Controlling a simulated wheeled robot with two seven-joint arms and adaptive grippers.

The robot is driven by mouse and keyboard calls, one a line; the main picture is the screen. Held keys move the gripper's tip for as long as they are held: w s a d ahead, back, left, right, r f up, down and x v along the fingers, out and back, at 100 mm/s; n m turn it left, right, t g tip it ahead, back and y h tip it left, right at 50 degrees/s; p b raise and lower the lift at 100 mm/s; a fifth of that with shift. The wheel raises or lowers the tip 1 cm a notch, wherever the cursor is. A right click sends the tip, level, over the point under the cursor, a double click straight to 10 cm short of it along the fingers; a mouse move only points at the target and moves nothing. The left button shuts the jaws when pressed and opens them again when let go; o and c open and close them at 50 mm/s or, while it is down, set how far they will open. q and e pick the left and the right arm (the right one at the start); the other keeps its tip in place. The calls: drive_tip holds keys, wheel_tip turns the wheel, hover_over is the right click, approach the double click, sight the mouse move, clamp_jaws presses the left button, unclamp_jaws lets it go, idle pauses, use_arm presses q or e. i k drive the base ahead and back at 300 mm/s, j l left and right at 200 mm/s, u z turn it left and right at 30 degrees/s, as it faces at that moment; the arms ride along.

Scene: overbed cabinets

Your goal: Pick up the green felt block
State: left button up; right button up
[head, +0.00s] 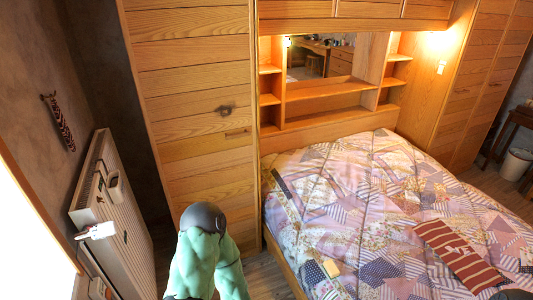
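I cannot make out a green felt block anywhere in the head view. The large mint-green shape with a dark cap at the bottom centre-left appears to be part of my own arm, and it hides some of the floor and the cabinet's foot. Neither of my grippers shows in this view. A small yellowish block (331,268) lies on the quilt near the bed's near left edge; it is not green.
A bed with a patchwork quilt (350,190) fills the right. A red striped cloth (455,255) lies on it. A tall wooden cabinet (195,90) and open shelves (325,89) stand behind. A white radiator (110,215) is at left. A bin (516,163) stands far right.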

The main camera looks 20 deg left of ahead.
sight(329, 266)
drive_tip(key=i+j+z, duration=0.3)
drive_tip(key=j, duration=0.3)
drive_tip(key=i+j+z, duration=0.1)
drive_tip(key=j, duration=0.25)
drive_tip(key=i+j+z, duration=0.3)
drive_tip(key=j, duration=0.4)
drive_tip(key=i+j+z, duration=0.15)
drive_tip(key=j, duration=0.2)
drive_tip(key=i+j+z, duration=0.1)
drive_tip(key=j, duration=0.3)
